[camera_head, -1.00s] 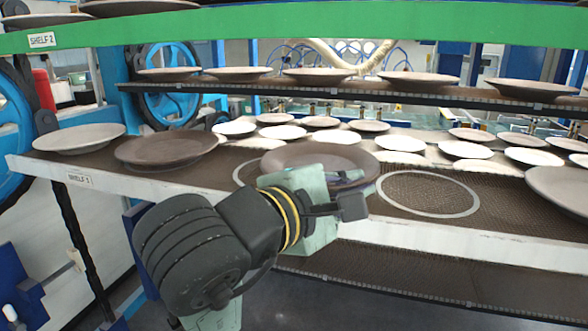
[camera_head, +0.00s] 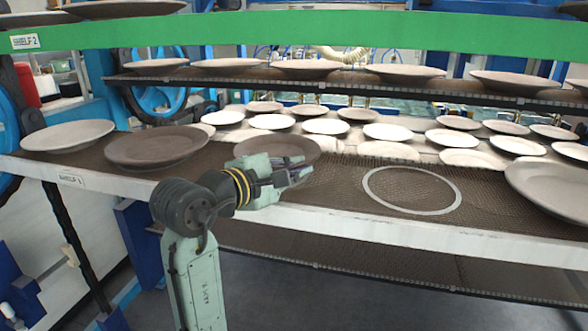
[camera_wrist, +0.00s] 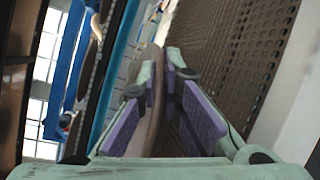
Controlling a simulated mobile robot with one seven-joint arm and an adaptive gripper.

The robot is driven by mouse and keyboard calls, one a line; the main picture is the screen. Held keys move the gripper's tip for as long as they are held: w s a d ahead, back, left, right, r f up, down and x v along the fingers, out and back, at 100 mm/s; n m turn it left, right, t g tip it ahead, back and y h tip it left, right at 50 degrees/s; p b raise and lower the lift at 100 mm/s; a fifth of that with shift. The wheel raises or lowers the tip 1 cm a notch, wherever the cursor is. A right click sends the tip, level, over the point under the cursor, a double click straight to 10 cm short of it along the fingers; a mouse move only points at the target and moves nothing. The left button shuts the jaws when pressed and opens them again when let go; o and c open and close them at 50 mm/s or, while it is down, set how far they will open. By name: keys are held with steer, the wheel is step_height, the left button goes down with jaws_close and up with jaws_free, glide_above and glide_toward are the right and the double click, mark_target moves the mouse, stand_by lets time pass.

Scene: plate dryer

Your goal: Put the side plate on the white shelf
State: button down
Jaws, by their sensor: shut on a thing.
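A grey-brown side plate (camera_head: 290,149) is level over the mesh of the white shelf (camera_head: 330,225), the one with the white front edge. It lies between a larger brown plate and an empty ring mark. My gripper (camera_head: 298,172) is at its near rim, shut on it. In the wrist view, the plate's rim (camera_wrist: 152,105) shows edge-on between the purple-padded fingers. My gripper hides part of the near rim, and I cannot tell whether the plate's underside touches the mesh.
A dark brown plate (camera_head: 156,147) and a pale plate (camera_head: 67,135) sit to the left. A large plate (camera_head: 552,188) sits at the right. An empty ring mark (camera_head: 412,190) lies on clear mesh between. The green-edged upper shelf (camera_head: 300,30) runs overhead.

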steer(key=shift+f, duration=0.6)
steer(key=shift+f, duration=0.15)
steer(key=c, duration=2)
jaws_free()
steer(key=shift+c, duration=0.2)
steer(key=b+v, duration=0.2)
steer(key=v, duration=1)
